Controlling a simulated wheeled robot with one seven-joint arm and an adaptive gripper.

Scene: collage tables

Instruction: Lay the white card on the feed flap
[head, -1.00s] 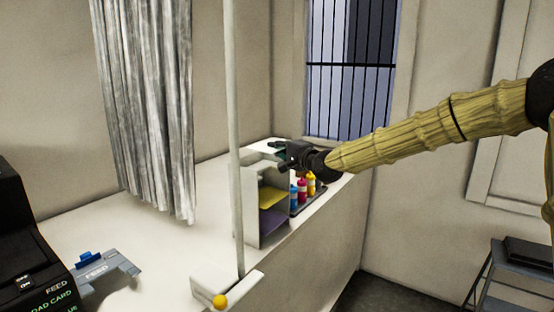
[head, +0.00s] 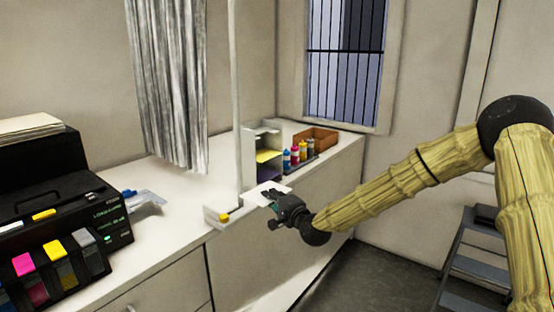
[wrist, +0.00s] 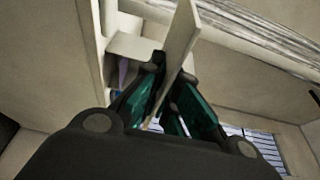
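The white card (head: 263,191) is in my gripper (head: 277,203), which holds it in front of the counter, near the card rack. In the wrist view the card (wrist: 181,42) stands up between the two green-padded fingers (wrist: 172,108). The feed flap (head: 150,199) is a grey plate with a blue part, low on the counter at the right side of the black printer (head: 88,212). The printer hides part of it. My gripper is well to the right of the flap.
A thin pale post (head: 234,110) rises between flap and gripper, beside a low block with a yellow ball (head: 224,217). The card rack (head: 247,150) holds yellow and purple cards. Several ink bottles (head: 295,154) and a brown box (head: 316,140) stand behind. A grey curtain (head: 168,85) hangs over the counter.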

